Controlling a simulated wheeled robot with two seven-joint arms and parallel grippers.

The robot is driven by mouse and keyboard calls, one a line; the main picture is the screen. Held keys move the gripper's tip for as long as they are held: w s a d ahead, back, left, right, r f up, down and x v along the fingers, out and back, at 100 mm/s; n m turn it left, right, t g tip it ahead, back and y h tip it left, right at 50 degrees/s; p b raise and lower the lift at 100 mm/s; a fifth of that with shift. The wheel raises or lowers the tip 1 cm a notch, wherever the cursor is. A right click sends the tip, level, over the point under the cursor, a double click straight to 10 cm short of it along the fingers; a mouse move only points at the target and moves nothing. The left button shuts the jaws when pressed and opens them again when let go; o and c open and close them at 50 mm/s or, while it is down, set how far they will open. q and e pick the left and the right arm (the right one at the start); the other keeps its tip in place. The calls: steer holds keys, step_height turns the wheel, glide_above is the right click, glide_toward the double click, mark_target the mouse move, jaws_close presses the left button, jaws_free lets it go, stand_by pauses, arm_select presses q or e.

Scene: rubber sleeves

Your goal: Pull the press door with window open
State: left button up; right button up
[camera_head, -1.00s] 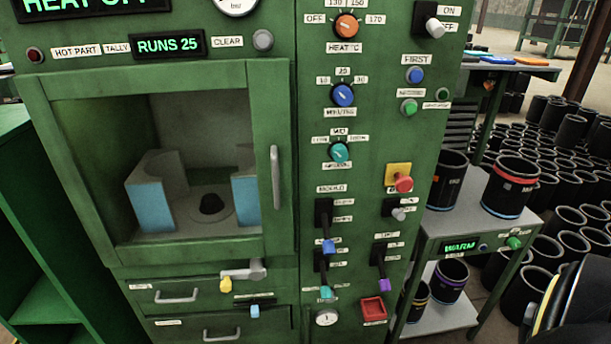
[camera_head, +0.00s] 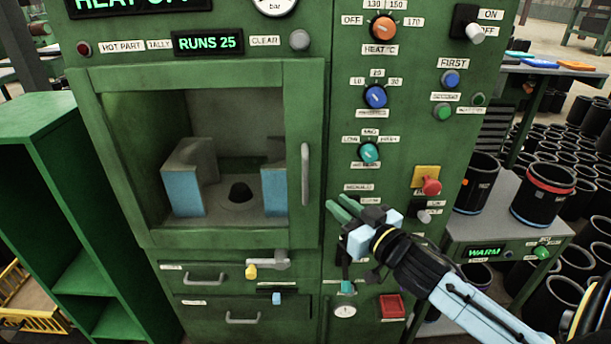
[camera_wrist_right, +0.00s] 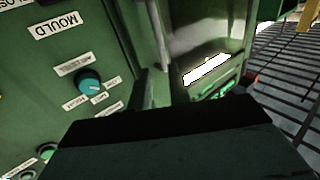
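The press door (camera_head: 300,112) is a green frame around a large window and sits shut in the press front. Its upright grey handle (camera_head: 305,175) is on the door's right side. Through the window show grey-and-blue mould blocks (camera_head: 184,190) and a dark round knob. My right gripper (camera_head: 334,203) is in front of the control panel, just right of and below the handle, its fingers pointing left. It appears open, with two green fingers slightly apart and nothing between them. It does not touch the handle. My left gripper is not in view.
The control panel beside the door carries dials, levers and a red stop button (camera_head: 431,186). Below the door are drawers and a lever (camera_head: 268,262). A green shelf (camera_head: 50,200) stands left. A warming rack with black sleeves (camera_head: 543,190) stands right.

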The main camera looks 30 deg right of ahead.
mark_target(307, 178)
steer(key=w, duration=1.3)
steer(key=shift+a+p, duration=0.25)
steer(key=shift+p, duration=0.1)
steer(key=shift+c, duration=0.2)
jaws_close()
steer(key=shift+a, duration=0.1)
